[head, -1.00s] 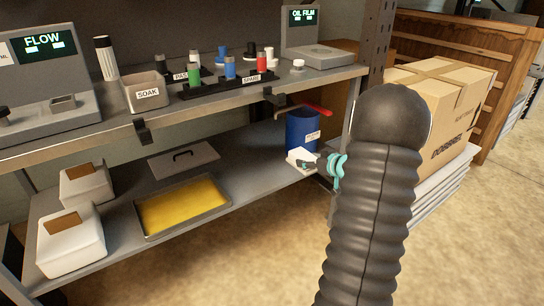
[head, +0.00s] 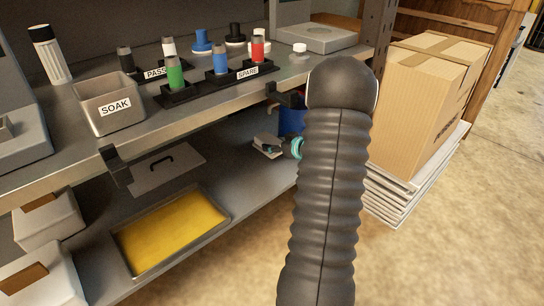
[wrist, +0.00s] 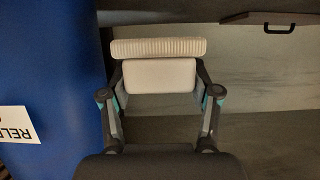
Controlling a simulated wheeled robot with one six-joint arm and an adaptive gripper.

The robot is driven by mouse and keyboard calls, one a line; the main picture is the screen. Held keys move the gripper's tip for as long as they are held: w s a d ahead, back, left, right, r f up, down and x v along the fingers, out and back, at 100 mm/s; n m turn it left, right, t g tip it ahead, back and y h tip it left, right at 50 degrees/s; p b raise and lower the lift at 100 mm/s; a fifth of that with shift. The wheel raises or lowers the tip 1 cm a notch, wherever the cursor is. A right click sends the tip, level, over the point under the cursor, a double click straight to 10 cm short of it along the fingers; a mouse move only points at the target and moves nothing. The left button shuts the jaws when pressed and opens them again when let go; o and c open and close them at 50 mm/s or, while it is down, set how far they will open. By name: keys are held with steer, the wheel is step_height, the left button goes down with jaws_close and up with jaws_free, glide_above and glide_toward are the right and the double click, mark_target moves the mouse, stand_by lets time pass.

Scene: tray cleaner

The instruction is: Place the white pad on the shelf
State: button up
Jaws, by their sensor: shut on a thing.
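The white pad (wrist: 159,48) is between the fingers of my gripper (wrist: 160,80) in the wrist view; it has a ribbed strip along its far edge and a smooth block nearer me. My gripper is shut on the block. In the head view the pad (head: 266,144) and gripper (head: 283,147) are small and partly hidden by my arm, over the right part of the lower shelf (head: 222,176). I cannot tell whether the pad touches the shelf.
A blue container (head: 291,120) with a label stands right beside the gripper. A yellow-filled tray (head: 172,230), a flat handled lid (head: 155,170) and white boxes (head: 48,222) are on the lower shelf. The upper shelf (head: 200,103) overhangs, holding a SOAK bin (head: 108,103) and coloured bottles.

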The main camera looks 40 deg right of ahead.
mark_target(275, 155)
steer(key=shift+f, duration=2.5)
steer(key=shift+f+b, duration=0.1)
steer(key=shift+b, duration=0.2)
steer(key=o, duration=1.2)
steer(key=shift+s+r, duration=0.15)
steer(key=shift+r, duration=0.05)
steer(key=v, duration=1.1)
steer(key=shift+s+r, duration=0.1)
steer(key=shift+s, duration=0.25)
